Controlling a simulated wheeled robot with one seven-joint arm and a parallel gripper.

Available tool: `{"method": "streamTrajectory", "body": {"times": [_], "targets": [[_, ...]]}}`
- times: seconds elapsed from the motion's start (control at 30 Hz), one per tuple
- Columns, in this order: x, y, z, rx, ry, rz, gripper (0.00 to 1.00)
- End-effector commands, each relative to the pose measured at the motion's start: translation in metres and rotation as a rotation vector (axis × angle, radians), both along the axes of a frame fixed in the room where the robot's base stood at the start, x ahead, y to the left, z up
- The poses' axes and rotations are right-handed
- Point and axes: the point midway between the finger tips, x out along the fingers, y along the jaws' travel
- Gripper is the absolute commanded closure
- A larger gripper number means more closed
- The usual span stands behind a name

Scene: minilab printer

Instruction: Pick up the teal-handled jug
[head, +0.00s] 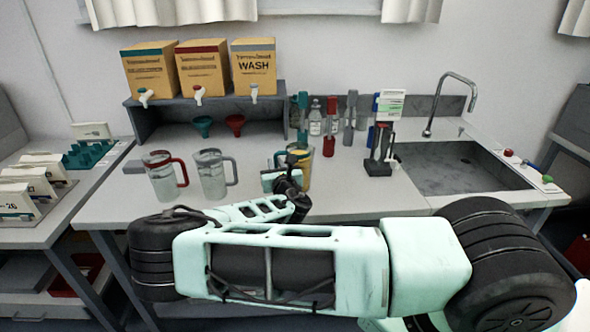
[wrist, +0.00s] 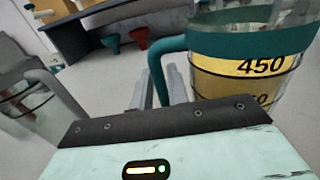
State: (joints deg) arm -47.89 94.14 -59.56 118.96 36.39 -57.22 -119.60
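The teal-handled jug (wrist: 245,75) holds yellow liquid and fills the right of the wrist view, with its teal handle (wrist: 156,68) toward me.
A grey-handled jug (head: 212,176) and a red-handled jug (head: 163,180) stand to the left. Behind are a shelf (head: 160,116) with boxes, teal and red funnels, and several bottles. A black stand (head: 378,168) and a sink (head: 460,172) are to the right.

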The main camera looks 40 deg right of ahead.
Motion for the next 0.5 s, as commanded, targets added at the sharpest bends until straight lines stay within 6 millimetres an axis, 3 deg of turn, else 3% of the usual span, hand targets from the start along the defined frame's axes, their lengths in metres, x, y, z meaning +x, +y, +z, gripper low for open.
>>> {"method": "streamTrajectory", "body": {"times": [0.07, 0.13, 0.5], "targets": [[-0.0002, 0.0001, -0.0003, 0.000, 0.000, 0.000, 0.83], [-0.0003, 0.0000, -0.0002, 0.000, 0.000, 0.000, 1.00], [-0.0002, 0.0001, 0.0029, -0.001, -0.003, 0.000, 1.00]]}}
